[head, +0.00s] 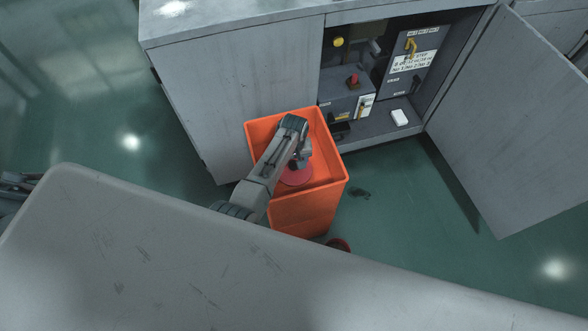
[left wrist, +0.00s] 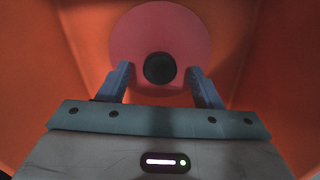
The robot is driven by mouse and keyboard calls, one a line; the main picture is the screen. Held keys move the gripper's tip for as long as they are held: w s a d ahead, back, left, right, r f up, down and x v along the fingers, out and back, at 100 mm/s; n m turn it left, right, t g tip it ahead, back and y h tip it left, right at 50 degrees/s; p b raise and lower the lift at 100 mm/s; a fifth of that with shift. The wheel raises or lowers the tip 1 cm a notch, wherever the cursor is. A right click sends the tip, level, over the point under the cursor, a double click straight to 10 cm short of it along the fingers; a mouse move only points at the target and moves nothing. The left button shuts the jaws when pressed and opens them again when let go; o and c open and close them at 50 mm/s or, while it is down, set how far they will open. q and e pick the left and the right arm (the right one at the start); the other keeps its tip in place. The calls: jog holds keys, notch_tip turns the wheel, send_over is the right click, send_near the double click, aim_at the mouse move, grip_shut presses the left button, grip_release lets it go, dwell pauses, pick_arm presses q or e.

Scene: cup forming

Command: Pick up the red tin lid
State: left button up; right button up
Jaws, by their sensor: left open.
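The red tin lid (head: 297,176) is a round reddish disc lying inside the orange bin (head: 311,207). In the left wrist view the lid (left wrist: 188,35) shows face-on, with a round black knob (left wrist: 159,68) at its middle. My left gripper (head: 303,160) reaches down into the bin over the lid and hides part of it in the head view. In the left wrist view its fingers (left wrist: 160,72) are open, one on each side of the knob, with a gap to it on both sides. I cannot tell how far the fingertips are above the lid.
The bin's walls stand close around my left gripper. A grey cabinet (head: 215,95) stands behind it, its door (head: 515,125) open to the right. A red round object (head: 339,244) is partly hidden by the large grey surface (head: 150,250) in front.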

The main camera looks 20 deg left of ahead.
pick_arm(q)
jog(key=shift+f, duration=0.45)
jog(key=shift+c, duration=0.2)
grip_shut()
jog(key=shift+r, duration=0.1)
